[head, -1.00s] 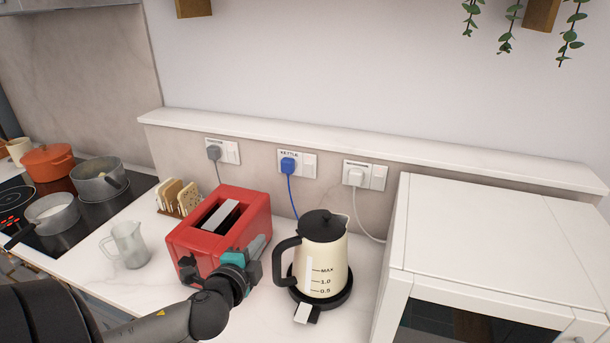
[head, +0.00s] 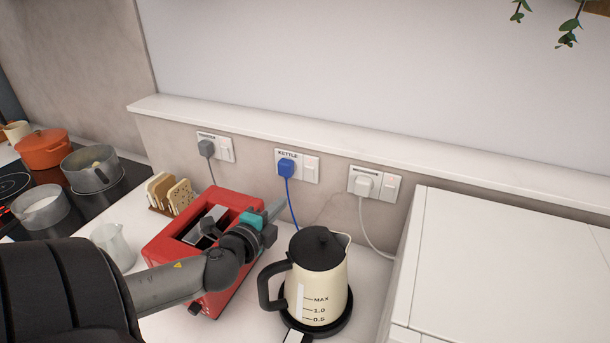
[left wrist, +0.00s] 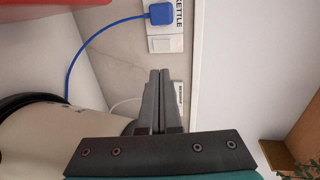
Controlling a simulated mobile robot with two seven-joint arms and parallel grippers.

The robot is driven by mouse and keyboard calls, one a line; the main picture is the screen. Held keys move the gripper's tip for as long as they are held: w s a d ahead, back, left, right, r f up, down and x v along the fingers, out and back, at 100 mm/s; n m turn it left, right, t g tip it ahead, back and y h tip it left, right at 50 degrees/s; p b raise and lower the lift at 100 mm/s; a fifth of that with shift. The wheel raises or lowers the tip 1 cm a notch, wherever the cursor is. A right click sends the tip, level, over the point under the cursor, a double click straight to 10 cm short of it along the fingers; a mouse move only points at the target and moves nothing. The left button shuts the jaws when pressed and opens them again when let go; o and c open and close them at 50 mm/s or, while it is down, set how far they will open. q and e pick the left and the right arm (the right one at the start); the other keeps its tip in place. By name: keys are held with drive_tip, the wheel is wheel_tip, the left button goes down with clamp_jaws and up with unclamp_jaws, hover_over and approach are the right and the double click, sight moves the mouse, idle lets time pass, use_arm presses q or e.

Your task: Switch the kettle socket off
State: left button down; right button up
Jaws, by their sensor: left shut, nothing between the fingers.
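The kettle socket (head: 297,158) is a white wall plate labelled KETTLE, between two other sockets. A blue plug (head: 286,169) with a blue cord sits in its left half. Its switch (head: 311,170) is on the right half; I cannot tell its rocker position. In the left wrist view the blue plug (left wrist: 160,13) and the switch (left wrist: 166,45) show beyond the fingertips. My left gripper (head: 275,209) is shut and empty, in front of and below the kettle socket, apart from it. Its fingers also show in the left wrist view (left wrist: 160,75). My right gripper is not in view.
The cream kettle (head: 318,285) stands right of my left gripper, and the red toaster (head: 162,252) lies below my left forearm. A toaster socket (head: 225,150) and a socket with a white plug (head: 364,186) flank the kettle socket. A ledge (head: 300,141) runs above.

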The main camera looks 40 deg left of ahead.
use_arm(q)
drive_tip(key=w, duration=0.1)
approach(309, 171)
drive_tip(key=x, duration=0.5)
drive_tip(key=shift+f, duration=0.3)
drive_tip(key=shift+w+a, duration=0.2)
drive_tip(key=shift+w, duration=0.55)
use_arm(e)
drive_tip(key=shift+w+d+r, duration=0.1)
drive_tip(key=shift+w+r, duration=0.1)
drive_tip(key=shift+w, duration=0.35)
use_arm(q)
drive_tip(key=shift+w+a+r, duration=0.1)
drive_tip(key=shift+w+r, duration=0.05)
drive_tip(key=shift+w, duration=0.15)
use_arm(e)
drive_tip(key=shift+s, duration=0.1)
